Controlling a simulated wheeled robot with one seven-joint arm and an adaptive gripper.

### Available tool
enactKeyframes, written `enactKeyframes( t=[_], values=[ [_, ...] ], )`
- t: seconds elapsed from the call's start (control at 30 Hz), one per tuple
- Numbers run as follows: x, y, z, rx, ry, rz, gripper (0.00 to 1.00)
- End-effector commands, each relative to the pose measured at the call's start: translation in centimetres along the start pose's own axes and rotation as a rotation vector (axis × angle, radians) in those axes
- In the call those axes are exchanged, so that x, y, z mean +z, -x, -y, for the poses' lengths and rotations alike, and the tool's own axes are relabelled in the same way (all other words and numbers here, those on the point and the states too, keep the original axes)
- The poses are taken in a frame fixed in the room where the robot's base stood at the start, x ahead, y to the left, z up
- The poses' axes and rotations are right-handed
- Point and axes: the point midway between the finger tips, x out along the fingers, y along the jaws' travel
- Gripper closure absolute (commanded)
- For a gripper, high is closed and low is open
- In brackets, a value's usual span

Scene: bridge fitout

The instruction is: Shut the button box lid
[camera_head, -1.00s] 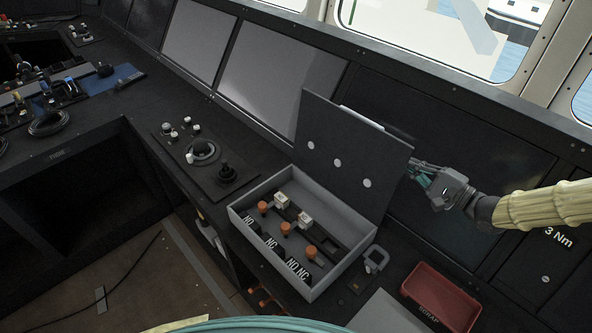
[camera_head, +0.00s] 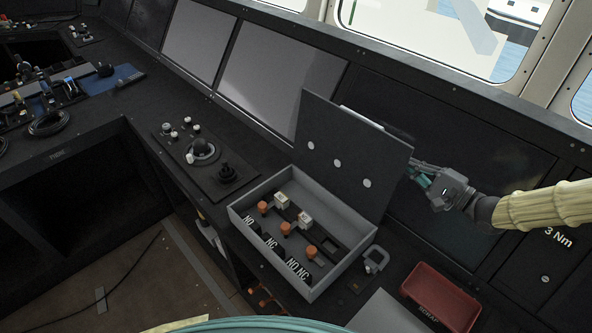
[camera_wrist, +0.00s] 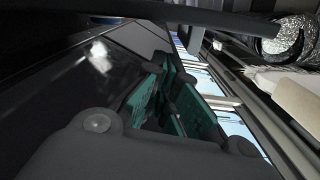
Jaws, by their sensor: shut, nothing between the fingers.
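The button box (camera_head: 325,276) sits on the console, a grey open box with orange and white buttons inside and labels NO and NC. Its dark lid (camera_head: 350,150) stands raised along the box's back edge, with several pale round spots on its inner face. My gripper (camera_head: 414,172) is shut and empty at the right edge of the lid, and its fingertips are partly hidden behind the lid. In the wrist view the green-padded fingers (camera_wrist: 175,100) show. I cannot tell whether they touch the lid.
A red scrap tray (camera_head: 440,297) lies right of the box, with a small grey ring-shaped part (camera_head: 375,259) between them. A joystick panel (camera_head: 205,160) is to the left. Dark sloping console panels and screens (camera_head: 277,80) rise behind the lid.

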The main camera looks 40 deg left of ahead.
Motion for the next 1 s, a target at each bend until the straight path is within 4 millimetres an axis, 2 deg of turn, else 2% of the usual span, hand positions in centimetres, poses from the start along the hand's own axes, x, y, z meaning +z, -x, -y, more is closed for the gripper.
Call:
enactKeyframes(
  t=[0.33, 0.77, 1.0],
  values=[
    [2.9, 0.0, 0.1, 0.001, -0.001, 0.001, 1.00],
    [3.4, 0.0, 0.0, 0.000, 0.000, 0.001, 1.00],
    [5.3, 0.0, -0.2, 0.001, -0.001, 0.002, 1.00]
  ],
)
